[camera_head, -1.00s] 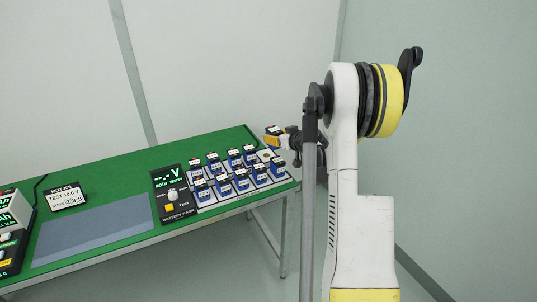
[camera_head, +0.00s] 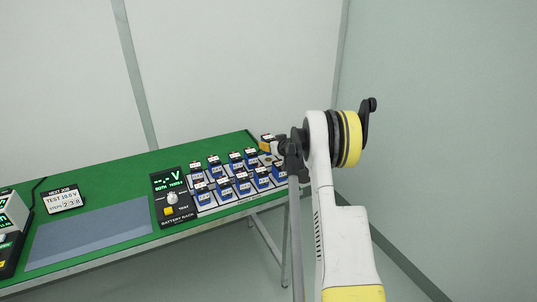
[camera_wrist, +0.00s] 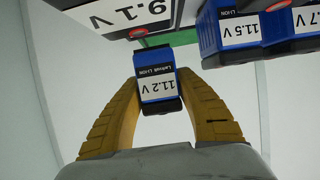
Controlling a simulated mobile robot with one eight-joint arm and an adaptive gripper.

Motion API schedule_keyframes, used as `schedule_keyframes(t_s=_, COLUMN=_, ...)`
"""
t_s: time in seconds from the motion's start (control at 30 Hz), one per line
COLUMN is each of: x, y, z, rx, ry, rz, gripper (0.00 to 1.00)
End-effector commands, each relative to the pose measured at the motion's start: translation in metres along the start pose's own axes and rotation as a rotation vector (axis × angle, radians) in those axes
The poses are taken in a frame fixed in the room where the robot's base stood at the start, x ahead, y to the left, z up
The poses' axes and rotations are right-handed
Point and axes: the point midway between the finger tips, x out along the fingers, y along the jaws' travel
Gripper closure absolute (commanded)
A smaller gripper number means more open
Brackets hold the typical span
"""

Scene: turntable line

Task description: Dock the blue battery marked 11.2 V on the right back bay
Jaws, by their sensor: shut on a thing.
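The blue battery marked 11.2 V (camera_wrist: 158,92) is between the two yellow fingers of my gripper (camera_wrist: 160,80), its label upside down in the wrist view. My gripper is shut on it. In the head view my gripper (camera_head: 267,139) is just behind the back right end of the battery rack, partly hidden by my arm. An empty-looking white bay (camera_head: 266,159) shows at the right end of the back row. The held battery cannot be made out clearly in the head view.
Several blue batteries (camera_head: 233,181) stand in two rows on the rack. The wrist view shows batteries marked 9.1 V (camera_wrist: 140,14) and 11.5 V (camera_wrist: 241,32) close by. The rack's panel (camera_head: 171,199) with dial stands left, beside a grey mat (camera_head: 90,232).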

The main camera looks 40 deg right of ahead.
Motion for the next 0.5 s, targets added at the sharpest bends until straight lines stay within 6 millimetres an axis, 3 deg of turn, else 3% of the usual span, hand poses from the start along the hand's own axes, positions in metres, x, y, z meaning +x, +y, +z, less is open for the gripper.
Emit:
schedule_keyframes(t_s=0.23, x=0.014, y=0.000, z=0.034, rx=0.000, ry=0.000, rz=0.001, gripper=1.00)
schedule_keyframes(t_s=0.5, x=0.014, y=0.001, z=0.035, rx=0.000, ry=0.000, rz=0.001, gripper=1.00)
